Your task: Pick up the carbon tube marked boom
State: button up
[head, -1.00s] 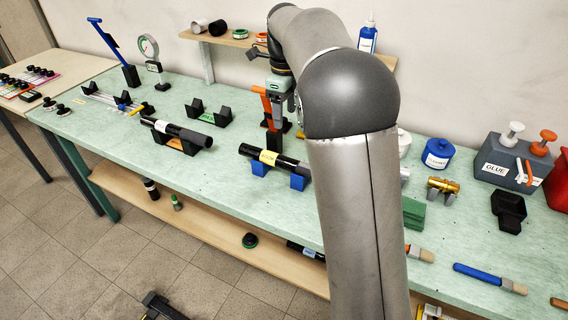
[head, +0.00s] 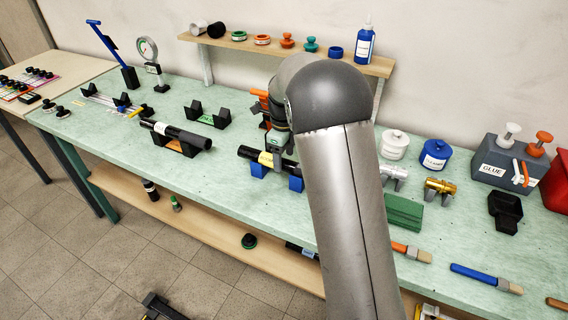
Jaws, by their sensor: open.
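A black carbon tube with a yellow label (head: 246,153) lies across blue cradle blocks (head: 259,170) on the green bench. A second black tube with a white label (head: 188,137) lies on an orange-marked cradle to its left. The label writing is too small to read, so I cannot tell which is marked boom. My gripper (head: 278,165) is open and low over the yellow-labelled tube, just right of its label. The tube's right part is hidden behind my gripper and arm. I cannot tell whether the fingers touch it.
An empty black cradle with a green label (head: 208,115) stands behind the tubes. A gauge (head: 148,50) and blue lever tool (head: 112,50) stand at the back left. Jars (head: 436,154), a glue box (head: 503,162) and brushes (head: 486,278) lie to the right.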

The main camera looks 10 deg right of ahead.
jog(key=shift+f, duration=1.3)
jog(key=c, duration=1.1)
jog(key=shift+c, duration=0.3)
jog(key=shift+r, duration=0.15)
